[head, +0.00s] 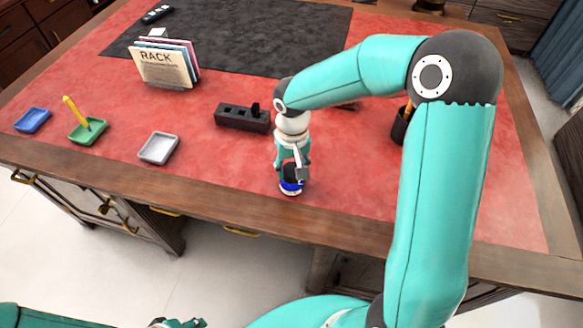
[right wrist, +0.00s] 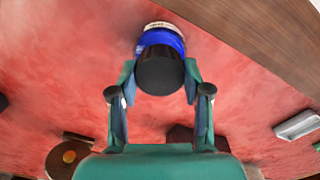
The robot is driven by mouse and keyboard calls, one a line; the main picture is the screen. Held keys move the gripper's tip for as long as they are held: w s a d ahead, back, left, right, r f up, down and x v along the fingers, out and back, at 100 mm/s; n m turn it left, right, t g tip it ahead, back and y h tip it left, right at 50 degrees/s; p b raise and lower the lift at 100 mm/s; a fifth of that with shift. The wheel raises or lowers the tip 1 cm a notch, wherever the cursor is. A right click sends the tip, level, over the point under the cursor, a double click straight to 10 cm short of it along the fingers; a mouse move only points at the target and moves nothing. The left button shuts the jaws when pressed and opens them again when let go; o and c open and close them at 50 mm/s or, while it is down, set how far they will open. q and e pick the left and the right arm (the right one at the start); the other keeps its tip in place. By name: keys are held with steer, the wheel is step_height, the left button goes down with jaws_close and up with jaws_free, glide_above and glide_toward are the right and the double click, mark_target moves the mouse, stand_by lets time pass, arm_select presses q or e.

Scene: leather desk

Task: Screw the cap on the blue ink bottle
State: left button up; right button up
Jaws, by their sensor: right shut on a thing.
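The blue ink bottle (head: 291,187) stands upright on the red desk top near its front edge. It also shows in the right wrist view (right wrist: 162,38), with a pale label band. The black cap (right wrist: 160,72) is at the bottle's mouth, in line with it; I cannot tell whether it is threaded on. My right gripper (right wrist: 160,82) is shut on the cap, one finger on each side, and it points down over the bottle in the head view (head: 292,172). A small part of my left gripper (head: 178,323) shows at the bottom edge, away from the desk; its fingers are unclear.
A black slotted block (head: 242,118) stands behind and left of the bottle. Blue (head: 32,120), green (head: 87,131) and grey (head: 158,148) trays lie at left; the green one holds a yellow item. A file rack (head: 165,66) and dark pen cup (head: 400,127) stand farther off.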

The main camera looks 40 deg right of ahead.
steer(key=m+b, duration=0.1)
steer(key=m, duration=0.1)
steer(key=shift+f+m+b, duration=0.2)
steer(key=shift+m+b, duration=0.1)
steer(key=shift+b, duration=0.05)
steer(key=shift+r+m, duration=0.1)
steer(key=shift+m, duration=0.4)
steer(key=m+b, duration=0.2)
steer(key=shift+m, duration=1)
steer(key=shift+b, duration=0.3)
